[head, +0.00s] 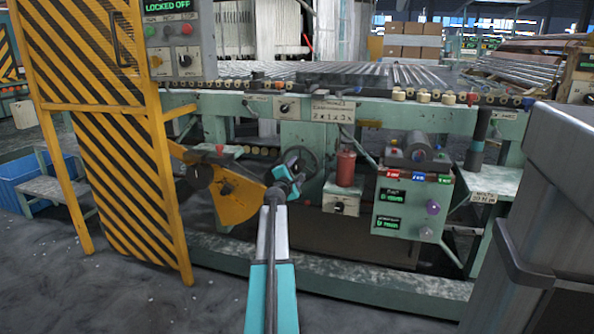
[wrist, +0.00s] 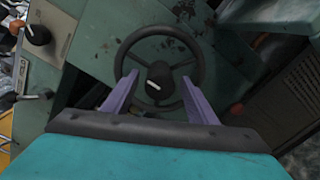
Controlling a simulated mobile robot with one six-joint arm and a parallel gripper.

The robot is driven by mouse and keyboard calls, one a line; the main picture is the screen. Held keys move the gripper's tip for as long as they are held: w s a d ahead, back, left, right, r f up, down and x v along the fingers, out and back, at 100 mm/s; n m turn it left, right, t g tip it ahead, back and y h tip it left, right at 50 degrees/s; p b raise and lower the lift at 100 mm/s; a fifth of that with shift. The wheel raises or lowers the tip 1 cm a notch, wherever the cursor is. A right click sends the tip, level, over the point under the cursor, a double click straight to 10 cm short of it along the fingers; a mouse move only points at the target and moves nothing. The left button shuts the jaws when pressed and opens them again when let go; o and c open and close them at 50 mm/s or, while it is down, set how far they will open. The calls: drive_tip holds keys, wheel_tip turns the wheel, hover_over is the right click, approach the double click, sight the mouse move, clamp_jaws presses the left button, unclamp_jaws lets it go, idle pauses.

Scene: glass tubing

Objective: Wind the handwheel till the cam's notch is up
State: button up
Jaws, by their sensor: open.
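The handwheel is a dark ring with spokes and a round hub. In the wrist view the handwheel (wrist: 193,52) faces me, with a short pale mark on its hub. My gripper (wrist: 160,79) is open, its two purple fingers on either side of the hub and overlapping the lower rim. I cannot tell whether they touch the wheel. In the head view the handwheel (head: 313,165) is partly hidden behind my gripper (head: 287,170). I cannot make out the cam's notch.
A yellow-and-black striped guard (head: 125,185) stands at the left. A red cylinder (head: 346,168) stands right of the handwheel, beside a green control box (head: 408,205) with displays. A large grey casing (head: 560,190) fills the right foreground. The near floor at left is clear.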

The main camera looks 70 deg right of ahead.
drive_tip(key=a+p, duration=0.2)
drive_tip(key=a, duration=1.1)
drive_tip(key=shift+s+a+p, duration=0.2)
drive_tip(key=shift+s+p, duration=0.15)
drive_tip(key=shift+s, duration=0.05)
idle(1.0)
